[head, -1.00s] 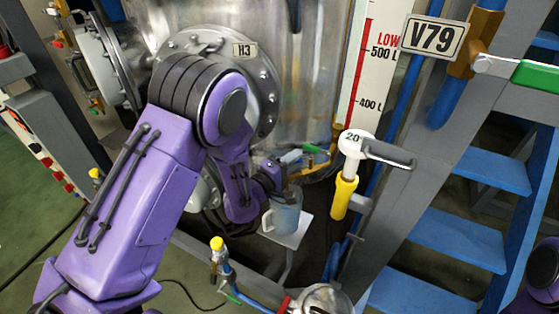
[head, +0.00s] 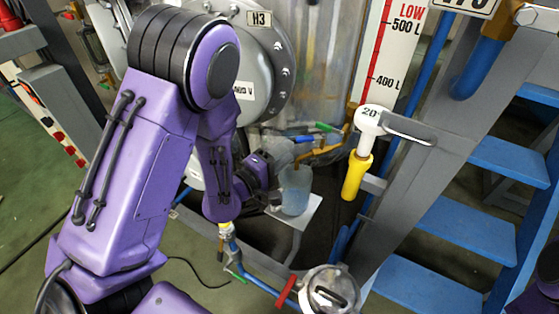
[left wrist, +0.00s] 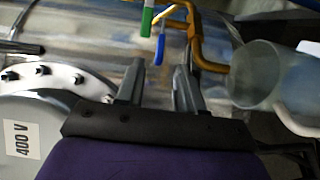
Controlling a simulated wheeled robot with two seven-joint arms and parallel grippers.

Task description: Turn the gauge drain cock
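Two small lever handles sit by the brass pipe (head: 326,152) at the foot of the steel vessel: a green one (head: 323,127) and a blue one (head: 300,139). I cannot tell which is the gauge drain cock. My left gripper (head: 280,170) is below and left of them. In the left wrist view its two fingers (left wrist: 160,88) stand apart with nothing between them. The blue handle (left wrist: 160,49) and green handle (left wrist: 147,20) are beyond the fingertips. The level scale (head: 383,55) rises above the pipe. My right gripper is out of view.
A translucent jug (head: 296,190) stands on a small white shelf (head: 306,215) beside the left gripper; it also shows in the left wrist view (left wrist: 256,75). A yellow-handled valve (head: 357,175) and blue steps (head: 462,238) are to the right.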

